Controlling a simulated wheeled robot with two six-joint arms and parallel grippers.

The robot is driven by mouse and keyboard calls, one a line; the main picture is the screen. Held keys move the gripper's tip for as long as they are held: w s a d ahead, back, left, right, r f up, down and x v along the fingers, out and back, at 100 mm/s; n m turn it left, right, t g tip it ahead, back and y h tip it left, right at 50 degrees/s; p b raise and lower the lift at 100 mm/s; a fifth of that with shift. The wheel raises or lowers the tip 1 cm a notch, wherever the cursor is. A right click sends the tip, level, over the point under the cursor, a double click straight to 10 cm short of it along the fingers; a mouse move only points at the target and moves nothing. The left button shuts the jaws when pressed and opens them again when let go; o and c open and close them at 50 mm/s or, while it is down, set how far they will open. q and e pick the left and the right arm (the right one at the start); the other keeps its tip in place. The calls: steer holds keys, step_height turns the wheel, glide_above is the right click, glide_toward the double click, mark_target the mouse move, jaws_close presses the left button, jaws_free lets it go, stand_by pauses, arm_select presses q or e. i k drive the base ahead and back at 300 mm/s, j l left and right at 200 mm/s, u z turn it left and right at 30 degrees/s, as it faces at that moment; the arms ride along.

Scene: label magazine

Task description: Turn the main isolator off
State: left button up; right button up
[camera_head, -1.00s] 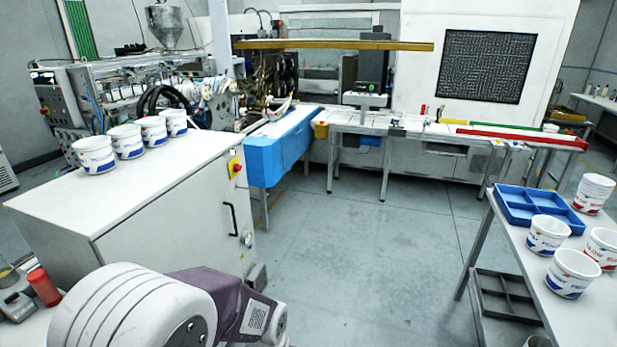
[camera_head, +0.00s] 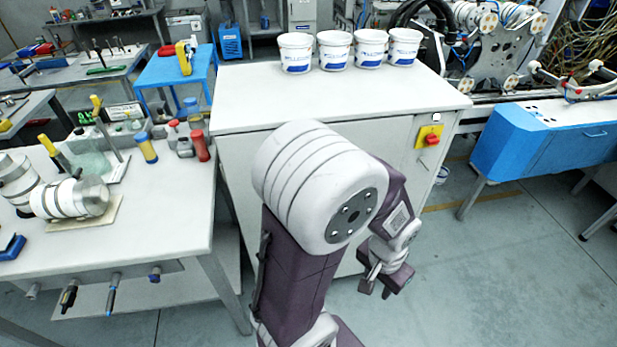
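The main isolator is a red rotary knob (camera_head: 432,140) on a yellow plate, on the front of a white cabinet (camera_head: 300,180) near its top right corner. The exact angle of the knob is too small to tell. My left gripper (camera_head: 377,289) hangs below and left of the isolator, in front of the cabinet, apart from the knob. Its fingers point down with a gap between them, and nothing shows in them. My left arm hides part of the cabinet front. My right gripper is not in view.
Several white tubs (camera_head: 333,50) stand on the cabinet top. A white workbench (camera_head: 150,215) with tools and bottles is at the left. A blue conveyor unit (camera_head: 535,140) stands at the right. The floor (camera_head: 480,270) in front of it is clear.

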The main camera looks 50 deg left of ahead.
mark_target(432, 139)
steer(key=i+l+u, duration=0.1)
steer(key=i+u, duration=0.2)
steer(key=u, duration=0.15)
steer(key=i+l+u, duration=0.15)
steer(key=u, duration=0.25)
steer(key=i+l+u, duration=0.3)
steer(key=u, duration=0.15)
steer(key=i+l+u, duration=0.2)
steer(key=l+u, duration=0.25)
steer(key=i+l+u, duration=0.15)
steer(key=u, duration=0.25)
steer(key=l+u, duration=0.45)
steer(key=i+l, duration=0.05)
